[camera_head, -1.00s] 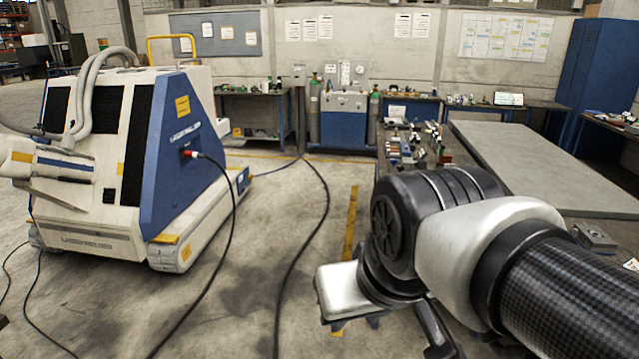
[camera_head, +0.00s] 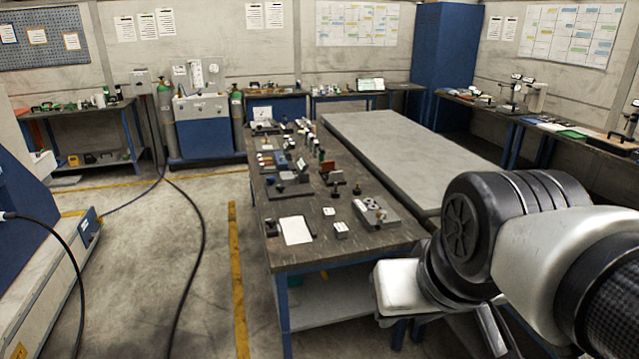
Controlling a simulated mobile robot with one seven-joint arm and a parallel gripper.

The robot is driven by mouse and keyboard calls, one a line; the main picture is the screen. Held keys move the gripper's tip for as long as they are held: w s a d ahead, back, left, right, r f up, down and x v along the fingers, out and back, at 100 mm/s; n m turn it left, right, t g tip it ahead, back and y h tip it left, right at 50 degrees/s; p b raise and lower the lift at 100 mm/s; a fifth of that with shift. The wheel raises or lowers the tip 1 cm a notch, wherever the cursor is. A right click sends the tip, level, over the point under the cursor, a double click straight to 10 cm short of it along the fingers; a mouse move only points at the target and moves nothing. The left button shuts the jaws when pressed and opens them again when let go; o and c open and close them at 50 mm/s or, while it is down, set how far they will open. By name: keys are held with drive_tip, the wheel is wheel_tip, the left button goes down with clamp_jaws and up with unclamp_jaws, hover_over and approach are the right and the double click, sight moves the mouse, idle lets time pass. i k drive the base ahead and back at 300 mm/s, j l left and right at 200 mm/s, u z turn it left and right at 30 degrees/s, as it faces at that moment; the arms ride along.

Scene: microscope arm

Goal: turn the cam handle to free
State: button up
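I cannot make out a cam handle; it is too small or out of view. A small stand with an upright post and arm (camera_head: 514,92), perhaps a microscope stand, is on the right-hand bench, far from my gripper. A second stand (camera_head: 630,122) is cut by the right picture edge. My gripper (camera_head: 404,312) hangs below my arm at the lower right, its pale housing beside the front right corner of the near workbench. Its fingers are not clear, so I cannot tell whether it is open.
The near workbench (camera_head: 315,247) carries many small tools and blocks. A long grey slab table (camera_head: 400,150) lies behind it. A blue cabinet (camera_head: 447,65) stands at the back. Dark cables (camera_head: 200,240) cross the floor at left; floor by the yellow line (camera_head: 237,275) is clear.

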sight(381, 214)
drive_tip(key=i+j, duration=0.1)
drive_tip(key=i, duration=0.5)
drive_tip(key=i+z, duration=0.1)
drive_tip(key=i, duration=0.5)
drive_tip(key=k, duration=0.2)
drive_tip(key=z, duration=0.4)
drive_tip(key=i+l+z, duration=0.1)
drive_tip(key=i, duration=0.35)
drive_tip(key=i+l+z, duration=0.15)
drive_tip(key=i, duration=0.35)
